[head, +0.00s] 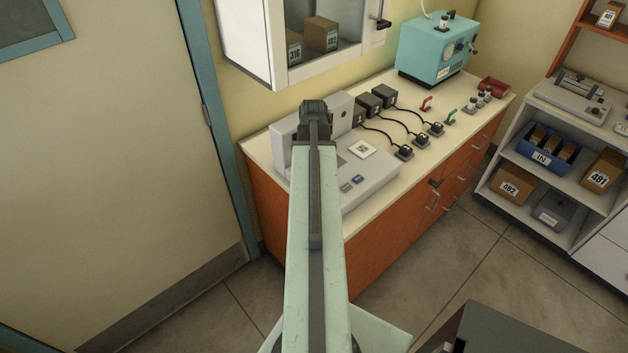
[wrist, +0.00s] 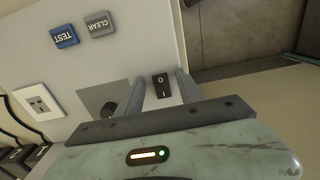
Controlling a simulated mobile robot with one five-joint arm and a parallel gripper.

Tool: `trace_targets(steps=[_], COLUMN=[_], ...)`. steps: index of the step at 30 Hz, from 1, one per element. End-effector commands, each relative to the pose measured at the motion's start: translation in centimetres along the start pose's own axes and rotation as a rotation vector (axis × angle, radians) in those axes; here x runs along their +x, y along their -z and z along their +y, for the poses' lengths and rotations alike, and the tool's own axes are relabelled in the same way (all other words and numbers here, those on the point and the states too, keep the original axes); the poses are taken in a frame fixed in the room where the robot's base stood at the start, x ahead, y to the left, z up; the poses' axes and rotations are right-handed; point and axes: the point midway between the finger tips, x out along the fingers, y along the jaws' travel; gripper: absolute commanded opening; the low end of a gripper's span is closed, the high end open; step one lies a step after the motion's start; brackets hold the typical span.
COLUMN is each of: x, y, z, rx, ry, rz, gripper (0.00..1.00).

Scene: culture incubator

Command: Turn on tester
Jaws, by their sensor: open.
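The tester (head: 372,183) is a pale grey console with a raised back block on the left end of the counter. In the wrist view its face (wrist: 140,40) shows a blue TEST button (wrist: 63,36), a grey CLEAR button (wrist: 99,24) and a black rocker switch (wrist: 160,86) marked O and I. My gripper (head: 314,108) is over the tester in the head view and hides part of it. In the wrist view my gripper (wrist: 162,78) is open and empty, its fingers on either side of the switch. I cannot tell whether they touch the face or which way the switch is set.
Several black adapters with cables (head: 384,95) stand right of the tester on the counter (head: 462,118). A teal device (head: 436,50) is at the back. A white cabinet (head: 250,45) hangs above. A shelf (head: 548,180) with boxes stands right; floor between is clear.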

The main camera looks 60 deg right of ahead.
Motion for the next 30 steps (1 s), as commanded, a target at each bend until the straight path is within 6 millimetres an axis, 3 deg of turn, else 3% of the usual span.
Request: trace_targets(steps=[5,9,10,15,24,30], x=[-0.2,-0.2,-0.2,-0.2,-0.2,-0.4], y=[0.0,0.0,0.0,0.2,1.0,0.8], z=[0.0,0.0,0.0,0.1,0.2,0.1], rx=[0.000,0.001,0.001,-0.001,0.000,0.002], ry=[0.000,0.000,0.000,0.001,0.001,-0.001], rz=[0.000,0.000,0.000,-0.021,-0.244,-0.262], gripper=[0.41,0.02,0.00,0.00,0.00,0.00])
